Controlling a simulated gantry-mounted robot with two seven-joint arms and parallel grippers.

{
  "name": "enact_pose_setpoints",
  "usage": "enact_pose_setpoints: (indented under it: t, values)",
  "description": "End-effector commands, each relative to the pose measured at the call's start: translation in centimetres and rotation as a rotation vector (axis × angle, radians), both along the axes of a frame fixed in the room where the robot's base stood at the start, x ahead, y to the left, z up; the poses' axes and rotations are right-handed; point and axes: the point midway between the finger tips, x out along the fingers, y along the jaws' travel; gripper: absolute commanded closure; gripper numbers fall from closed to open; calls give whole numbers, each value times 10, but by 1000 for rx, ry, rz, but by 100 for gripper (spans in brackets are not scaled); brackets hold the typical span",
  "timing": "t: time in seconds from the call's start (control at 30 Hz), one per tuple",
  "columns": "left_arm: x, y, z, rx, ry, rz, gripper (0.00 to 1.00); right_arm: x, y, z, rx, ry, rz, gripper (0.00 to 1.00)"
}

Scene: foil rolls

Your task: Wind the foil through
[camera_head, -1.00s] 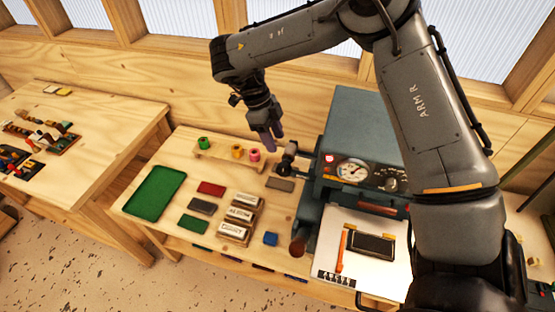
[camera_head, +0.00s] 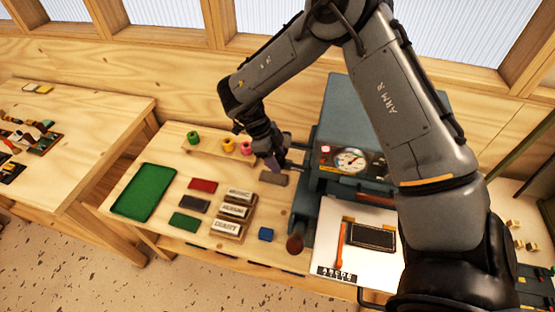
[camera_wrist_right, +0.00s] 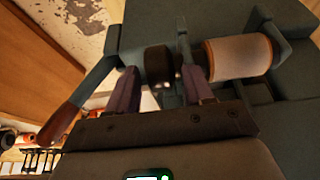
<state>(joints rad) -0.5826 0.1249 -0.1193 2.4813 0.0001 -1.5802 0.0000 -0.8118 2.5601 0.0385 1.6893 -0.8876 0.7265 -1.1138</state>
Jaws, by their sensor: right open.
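The grey-teal press (camera_head: 345,105) has a dial gauge (camera_head: 350,160) on its front. My right gripper (camera_head: 277,165) is low at the press's left side, where it hides most of the knob there. In the right wrist view my right gripper (camera_wrist_right: 160,72) is open, with a dark round knob (camera_wrist_right: 157,64) between its purple fingers. Contact cannot be told. A pale roll with copper-coloured ends (camera_wrist_right: 238,57) sits on the press beside the right finger. Green (camera_head: 193,137), orange (camera_head: 228,145) and pink (camera_head: 246,149) foil rolls stand on a wooden rack. My left gripper is out of view.
A lever with a brown wooden handle (camera_head: 295,243) is at the press's front left. Stamp blocks (camera_head: 232,212), coloured pads and a green tray (camera_head: 145,192) lie on the bench. A white sheet (camera_head: 340,266) lies before the press. A second table (camera_head: 90,115) stands left.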

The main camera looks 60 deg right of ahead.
Motion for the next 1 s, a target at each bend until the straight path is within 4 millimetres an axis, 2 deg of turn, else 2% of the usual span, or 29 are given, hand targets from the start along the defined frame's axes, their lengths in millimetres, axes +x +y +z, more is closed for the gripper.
enact_pose_setpoints:
  t: [0.13, 0.43, 0.77, 1.0]
  values:
    - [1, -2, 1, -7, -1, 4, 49, -3, 0, -6, 0, -1, 0, 49]
    - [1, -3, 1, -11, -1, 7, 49, -3, -1, -8, 0, -1, -1, 49]
    - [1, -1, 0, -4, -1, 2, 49, -3, -1, -7, 0, -1, -1, 100]
    - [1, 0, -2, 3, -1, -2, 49, -3, 0, -8, 6, -21, -2, 100]
